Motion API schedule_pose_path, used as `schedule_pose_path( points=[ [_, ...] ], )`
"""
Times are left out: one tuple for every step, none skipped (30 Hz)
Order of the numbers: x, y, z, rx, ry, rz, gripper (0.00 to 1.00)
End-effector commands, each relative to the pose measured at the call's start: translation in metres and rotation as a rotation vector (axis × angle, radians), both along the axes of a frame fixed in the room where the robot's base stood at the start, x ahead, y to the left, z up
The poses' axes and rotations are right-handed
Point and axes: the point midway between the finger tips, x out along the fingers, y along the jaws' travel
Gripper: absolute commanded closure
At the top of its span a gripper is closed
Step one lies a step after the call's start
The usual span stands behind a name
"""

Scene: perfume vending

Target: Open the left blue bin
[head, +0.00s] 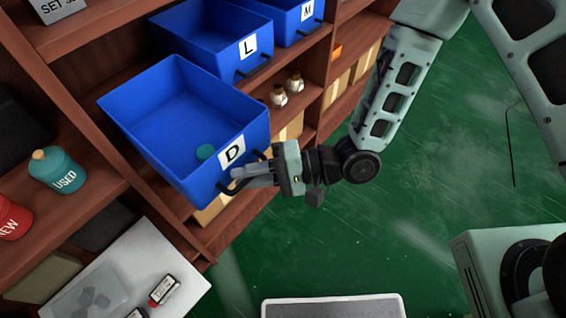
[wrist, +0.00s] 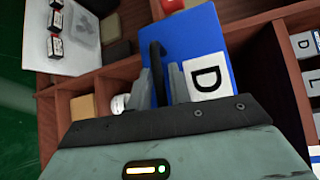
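The left blue bin (head: 165,130), labelled D, juts out from the shelf, well forward of the blue bin labelled L. A teal round object (head: 205,152) lies inside it. Its black handle (head: 226,188) is on the front, below the label. My gripper (head: 248,178) is at this handle. In the wrist view the bin's blue front (wrist: 205,35) and D label show, and the black handle (wrist: 157,60) passes between the fingers of my gripper (wrist: 161,82), which look closed on it. The lower part of the handle is hidden by the gripper body.
Blue bins L (head: 205,38) and M (head: 290,22) stand further back on the shelf (head: 310,72). Teal USED (head: 57,172) and red NEW (head: 12,219) containers stand at left. A white surface (head: 120,250) holds small boxes. Green floor (head: 440,180) is open at right.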

Motion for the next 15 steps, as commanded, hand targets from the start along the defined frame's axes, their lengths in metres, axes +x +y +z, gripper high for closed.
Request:
schedule_pose_path(
  points=[
    [0.0,0.0,0.0,0.0,0.0,0.0,0.8],
    [0.0,0.0,0.0,0.0,0.0,0.0,0.8],
    [0.0,-0.002,0.0,0.0,0.0,0.0,0.8],
    [0.001,-0.003,0.0,0.0,0.0,-0.001,0.8],
    [0.001,-0.005,0.0,0.0,0.0,-0.002,0.8],
    [0.002,-0.009,0.001,-0.001,0.001,-0.002,0.8],
    [0.002,-0.013,0.001,-0.001,0.001,-0.002,0.8],
    [0.003,-0.017,0.001,-0.001,0.001,-0.003,0.8],
    [0.003,-0.024,0.002,-0.001,0.0,-0.004,0.8],
    [0.004,-0.03,0.003,-0.001,0.001,-0.004,0.8],
    [0.005,-0.037,0.004,-0.001,0.0,-0.005,0.8],
    [0.006,-0.046,0.005,-0.001,-0.001,-0.006,0.8],
    [0.006,-0.053,0.006,-0.002,0.0,-0.006,0.8],
    [0.007,-0.06,0.007,-0.002,0.0,-0.007,0.8],
    [0.008,-0.07,0.009,-0.001,-0.002,-0.007,0.8]
  ],
)
